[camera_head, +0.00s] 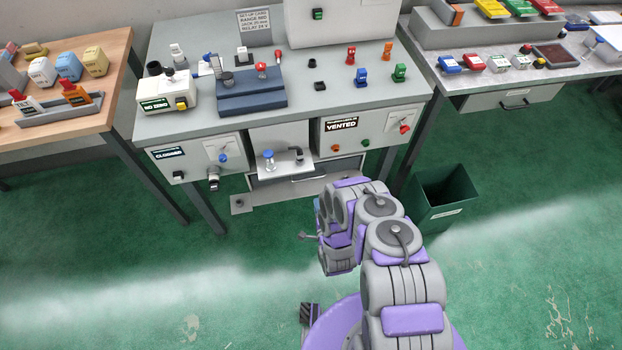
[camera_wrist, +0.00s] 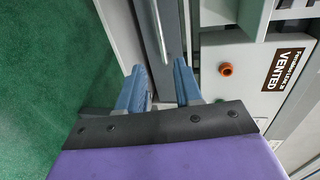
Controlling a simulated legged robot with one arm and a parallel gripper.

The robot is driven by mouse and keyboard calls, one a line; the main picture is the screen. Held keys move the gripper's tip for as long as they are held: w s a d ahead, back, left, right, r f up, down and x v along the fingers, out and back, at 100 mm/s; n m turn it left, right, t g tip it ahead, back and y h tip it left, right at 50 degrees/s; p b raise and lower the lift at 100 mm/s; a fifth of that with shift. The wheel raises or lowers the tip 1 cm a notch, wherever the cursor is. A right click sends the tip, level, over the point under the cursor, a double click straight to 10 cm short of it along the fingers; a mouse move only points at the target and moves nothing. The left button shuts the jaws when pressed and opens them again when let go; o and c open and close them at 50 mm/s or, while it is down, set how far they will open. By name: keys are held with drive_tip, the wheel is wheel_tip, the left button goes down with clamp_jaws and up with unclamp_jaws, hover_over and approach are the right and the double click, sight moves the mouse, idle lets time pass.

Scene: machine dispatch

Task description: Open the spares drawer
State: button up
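A drawer with a light bar handle (camera_head: 308,178) sits low under the middle bench, below a small white shelf. No label naming it as spares is readable. In the wrist view its handle (camera_wrist: 159,32) is a pale bar running up the picture along a grey front. My gripper (camera_wrist: 159,88) is open, with blue fingers spread to either side of the handle's line. The handle's near end appears just beyond the fingertips, and I cannot tell whether they touch it. In the head view my arm hides most of the gripper.
Another drawer (camera_head: 515,104) with a dark handle is under the right bench. A green bin (camera_head: 442,198) stands right of my arm. The VENTED panel (camera_head: 350,133) with knobs is above the low drawer, to the right. A small shelf (camera_head: 282,163) holds items above it. Floor at left is clear.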

sight(310, 178)
drive_tip(key=b+x, duration=0.4)
drive_tip(key=x, duration=1.1)
drive_tip(key=shift+w+a, duration=0.15)
drive_tip(key=shift+a, duration=0.05)
drive_tip(key=shift+w, duration=0.15)
drive_tip(key=shift+d, duration=0.2)
drive_tip(key=shift+c, duration=0.4)
drive_tip(key=shift+a, duration=0.1)
clamp_jaws()
